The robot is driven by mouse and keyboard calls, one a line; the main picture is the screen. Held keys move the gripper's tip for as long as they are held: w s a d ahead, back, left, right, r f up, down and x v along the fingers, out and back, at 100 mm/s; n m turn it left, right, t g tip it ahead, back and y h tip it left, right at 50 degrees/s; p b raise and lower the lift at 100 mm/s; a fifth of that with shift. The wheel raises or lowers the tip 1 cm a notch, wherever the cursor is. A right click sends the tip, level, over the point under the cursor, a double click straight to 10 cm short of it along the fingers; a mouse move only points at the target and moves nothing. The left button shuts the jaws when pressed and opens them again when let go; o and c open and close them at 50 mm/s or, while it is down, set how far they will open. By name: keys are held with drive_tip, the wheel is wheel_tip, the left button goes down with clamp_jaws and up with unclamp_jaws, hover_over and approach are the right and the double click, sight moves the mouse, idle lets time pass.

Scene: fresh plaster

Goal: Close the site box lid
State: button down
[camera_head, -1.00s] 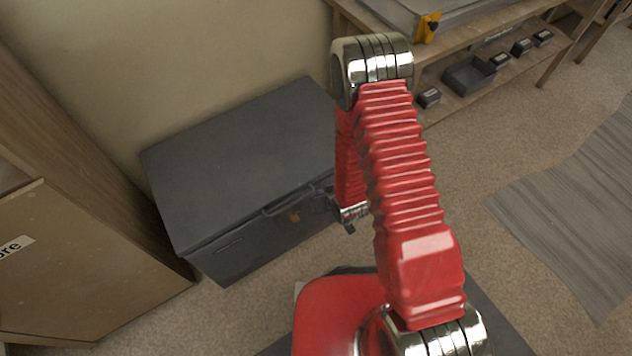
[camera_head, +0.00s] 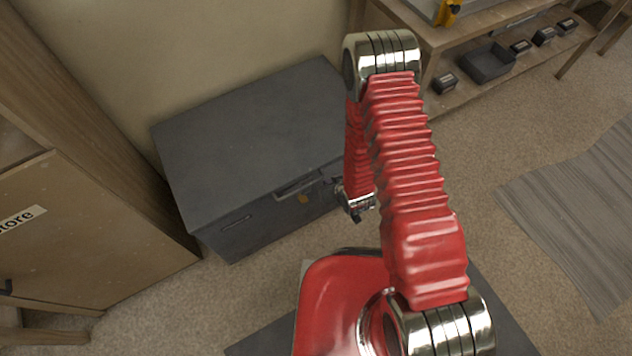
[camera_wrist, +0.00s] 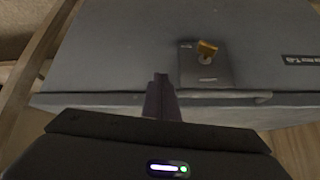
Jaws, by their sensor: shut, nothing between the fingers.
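The site box is a dark grey chest against the wall, left of centre in the head view. Its flat lid (camera_head: 245,135) lies down over the body (camera_head: 265,232), and I see no gap along the visible front edge. My gripper (camera_head: 357,215) is beside the box's front right, partly behind my red arm. In the wrist view its fingers (camera_wrist: 161,82) are together and empty, in front of the box edge.
A wooden cabinet (camera_head: 80,230) labelled "Store" stands close on the left. A wooden shelf unit (camera_head: 470,35) with a dark tray (camera_head: 487,62) and small boxes is at upper right. A grey striped mat (camera_head: 580,220) lies on the open carpet at right.

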drive_tip(key=s+d+r, duration=0.2)
drive_tip(key=s+d, duration=0.3)
drive_tip(key=s, duration=0.2)
drive_tip(key=shift+s+d+r, duration=0.15)
drive_tip(key=shift+s+d, duration=0.05)
idle(0.5)
idle(0.5)
